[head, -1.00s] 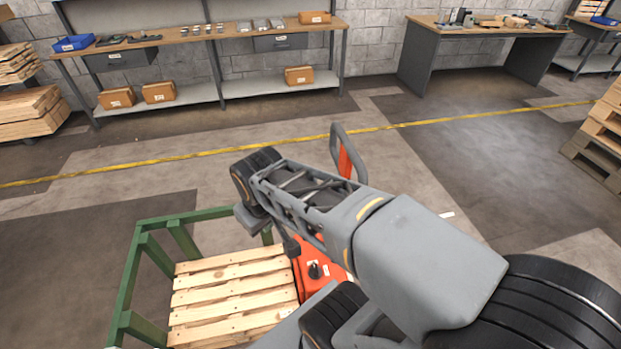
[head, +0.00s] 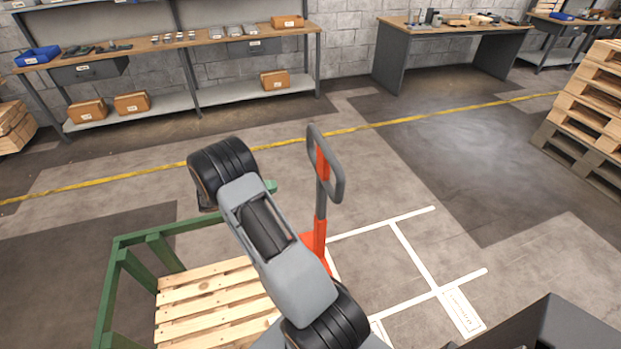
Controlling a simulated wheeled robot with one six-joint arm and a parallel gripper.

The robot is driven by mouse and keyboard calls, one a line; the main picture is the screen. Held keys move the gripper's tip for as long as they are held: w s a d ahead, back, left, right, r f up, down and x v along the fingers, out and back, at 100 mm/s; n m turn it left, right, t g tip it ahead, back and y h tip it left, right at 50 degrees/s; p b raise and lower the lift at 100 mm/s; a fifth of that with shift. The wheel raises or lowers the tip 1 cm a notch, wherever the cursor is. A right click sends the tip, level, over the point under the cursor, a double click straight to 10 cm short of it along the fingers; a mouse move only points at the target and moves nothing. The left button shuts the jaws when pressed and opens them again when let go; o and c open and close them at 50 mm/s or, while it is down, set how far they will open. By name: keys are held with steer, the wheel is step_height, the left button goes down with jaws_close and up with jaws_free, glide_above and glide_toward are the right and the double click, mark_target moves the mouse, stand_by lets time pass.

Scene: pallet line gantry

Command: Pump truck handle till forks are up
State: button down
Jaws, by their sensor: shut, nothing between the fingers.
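The pump truck's handle (head: 339,182) is a grey loop on an orange-red and grey shaft (head: 321,200). It stands close to upright just right of my arm. The truck's orange-red body (head: 315,243) shows only in part behind my arm. The forks are not visible, so their height cannot be told. A slatted wooden pallet (head: 205,305) lies left of the truck, partly covered by my arm. My arm reaches up and left across the pallet and truck. My gripper cannot be made out, and no contact with the handle shows.
A green frame (head: 128,262) stands around the pallet's left and far sides. White floor markings (head: 415,255) lie right of the truck on clear floor. Stacked pallets (head: 590,120) stand at far right; a shelf bench (head: 225,50) and desk (head: 450,30) line the wall.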

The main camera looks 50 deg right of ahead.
steer(key=p, duration=0.2)
glide_toward(321, 175)
steer(key=shift+n+h, duration=0.3)
steer(key=shift+n, duration=0.1)
steer(key=x, duration=0.5)
steer(key=f+x, duration=0.1)
steer(key=x, duration=0.1)
steer(key=shift+s+d, duration=0.15)
steer(key=shift+d, duration=0.1)
steer(key=shift+r, duration=0.1)
